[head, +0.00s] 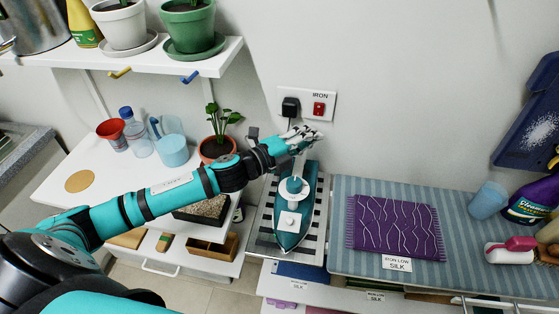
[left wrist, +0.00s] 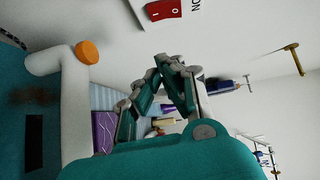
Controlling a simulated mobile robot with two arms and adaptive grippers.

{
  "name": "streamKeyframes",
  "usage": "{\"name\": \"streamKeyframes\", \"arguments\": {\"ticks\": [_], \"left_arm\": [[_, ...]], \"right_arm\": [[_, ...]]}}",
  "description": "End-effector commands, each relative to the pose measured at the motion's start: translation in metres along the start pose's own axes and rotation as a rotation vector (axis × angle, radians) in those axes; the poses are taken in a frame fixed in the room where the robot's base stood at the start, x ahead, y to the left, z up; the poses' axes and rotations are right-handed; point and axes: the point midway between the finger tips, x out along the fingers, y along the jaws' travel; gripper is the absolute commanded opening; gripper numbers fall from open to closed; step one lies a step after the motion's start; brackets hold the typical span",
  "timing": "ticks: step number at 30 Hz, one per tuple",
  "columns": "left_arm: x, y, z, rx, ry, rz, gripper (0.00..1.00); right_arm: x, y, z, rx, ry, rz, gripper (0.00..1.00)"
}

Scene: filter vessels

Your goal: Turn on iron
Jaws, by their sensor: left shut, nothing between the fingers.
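The iron (head: 290,235), teal with white parts, rests on a striped stand below the wall outlet. The red switch (head: 319,108) sits on a white wall plate labelled IRON, right of a black plug (head: 290,107). In the left wrist view the red switch (left wrist: 163,9) shows its I and O marks at the top edge. My left gripper (head: 314,137) is shut and empty, just below the switch and above the far end of the iron. Its closed fingers (left wrist: 165,65) point toward the wall area below the switch. I cannot tell whether they touch the wall. My right gripper is not in view.
A striped ironing board (head: 345,265) with a purple cloth (head: 395,228) is to the right. A potted plant (head: 217,147), a bottle (head: 138,135) and cups stand left of the gripper. A shelf (head: 215,62) with pots and hooks hangs upper left. Wall above the switch is clear.

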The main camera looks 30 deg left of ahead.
Motion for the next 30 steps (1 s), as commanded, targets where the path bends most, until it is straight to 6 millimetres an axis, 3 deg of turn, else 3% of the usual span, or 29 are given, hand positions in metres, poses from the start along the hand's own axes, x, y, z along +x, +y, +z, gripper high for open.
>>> {"name": "streamKeyframes", "arguments": {"ticks": [5, 13, 18, 24, 30], "left_arm": [[-0.022, 0.007, 0.001, 0.002, -0.001, 0.003, 0.00], [-0.060, 0.014, 0.000, 0.000, -0.001, 0.004, 0.00], [-0.079, 0.014, 0.001, -0.001, -0.002, 0.003, 0.00], [-0.089, 0.013, 0.001, 0.000, 0.000, 0.002, 0.00], [-0.090, 0.012, 0.001, 0.001, 0.000, 0.000, 0.00]], "right_arm": [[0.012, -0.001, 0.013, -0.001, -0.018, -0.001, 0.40], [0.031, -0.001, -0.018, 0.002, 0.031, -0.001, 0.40], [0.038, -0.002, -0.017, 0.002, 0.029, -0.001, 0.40], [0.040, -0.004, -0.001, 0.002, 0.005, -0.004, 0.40], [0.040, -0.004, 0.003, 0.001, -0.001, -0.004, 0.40]]}}
